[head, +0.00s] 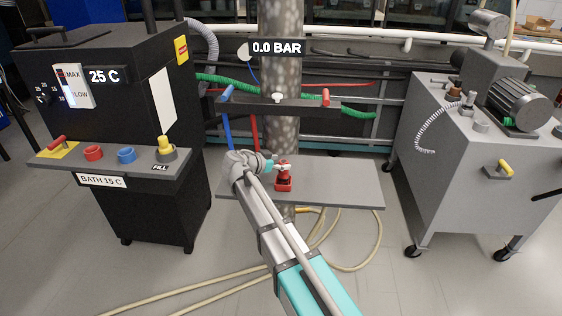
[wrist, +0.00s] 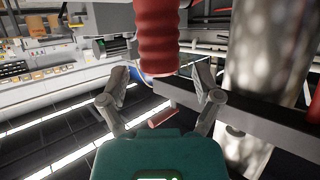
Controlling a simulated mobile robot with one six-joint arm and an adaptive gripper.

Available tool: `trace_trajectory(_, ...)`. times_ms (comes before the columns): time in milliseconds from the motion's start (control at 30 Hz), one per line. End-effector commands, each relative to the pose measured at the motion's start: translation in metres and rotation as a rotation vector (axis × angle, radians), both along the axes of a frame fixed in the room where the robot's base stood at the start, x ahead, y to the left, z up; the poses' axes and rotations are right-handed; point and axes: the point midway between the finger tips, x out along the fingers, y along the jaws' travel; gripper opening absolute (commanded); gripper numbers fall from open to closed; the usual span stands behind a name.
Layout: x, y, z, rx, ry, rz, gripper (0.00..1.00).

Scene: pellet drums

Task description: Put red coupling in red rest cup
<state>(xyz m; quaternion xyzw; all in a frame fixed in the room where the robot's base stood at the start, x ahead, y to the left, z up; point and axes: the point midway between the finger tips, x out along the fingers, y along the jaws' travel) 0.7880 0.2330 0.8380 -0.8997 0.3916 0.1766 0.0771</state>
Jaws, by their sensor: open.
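The red coupling (head: 284,180) stands on the grey shelf in the middle of the head view, on a wider red base. In the wrist view, which looks upside down, its ribbed red body (wrist: 160,42) fills the top centre. My gripper (head: 282,167) is at the coupling's upper part. In the wrist view its two fingers (wrist: 162,82) are spread, one on each side of the coupling's end, with gaps visible. The red rest cup (head: 93,153) is on the bath's front ledge at left and looks empty.
Beside the red cup are a blue cup (head: 126,155) and a yellow coupling (head: 165,146) at FILL. A dark bar (head: 290,105) above the shelf carries blue and red levers. A grey pump cart (head: 450,170) stands at right. Pale hoses lie on the floor.

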Motion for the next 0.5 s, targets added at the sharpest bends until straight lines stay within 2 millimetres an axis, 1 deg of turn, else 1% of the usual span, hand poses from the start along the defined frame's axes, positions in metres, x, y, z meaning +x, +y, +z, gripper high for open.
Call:
trace_trajectory(33, -0.005, 0.005, 0.006, 0.000, 0.000, 0.002, 0.82)
trace_trajectory(400, -0.044, 0.047, 0.029, 0.000, 0.000, 0.003, 0.82)
trace_trajectory(500, -0.052, 0.056, 0.034, 0.000, 0.000, 0.001, 0.82)
